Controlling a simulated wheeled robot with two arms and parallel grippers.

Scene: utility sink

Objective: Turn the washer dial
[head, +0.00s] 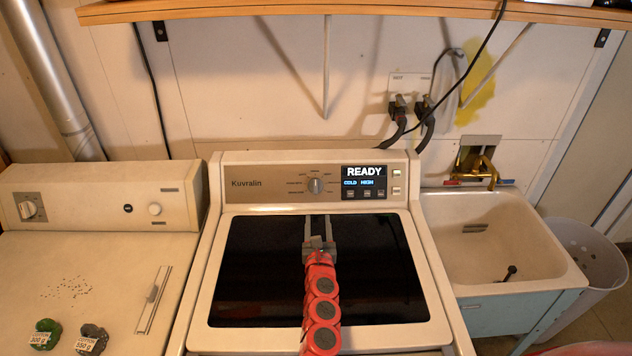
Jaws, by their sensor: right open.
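The washer (218,250) stands in the middle, with a dark glass lid and a raised control panel at its back. The washer dial (316,186) is a small round silver knob near the middle of that panel, with printed labels around it. A display (364,182) right of the dial reads "READY", "COLD" and "HIGH". My right gripper (319,222) is open and empty over the back part of the lid. Its two fingers point at the panel, below the dial in the picture and apart from it. My left gripper is not in view.
A machine (90,220) with knobs stands at left, with two tagged bundles, one green (45,334) and one dark (92,340), on top. A sink (500,240) with a brass faucet (480,170) is at right. A wooden shelf (350,10) crosses above.

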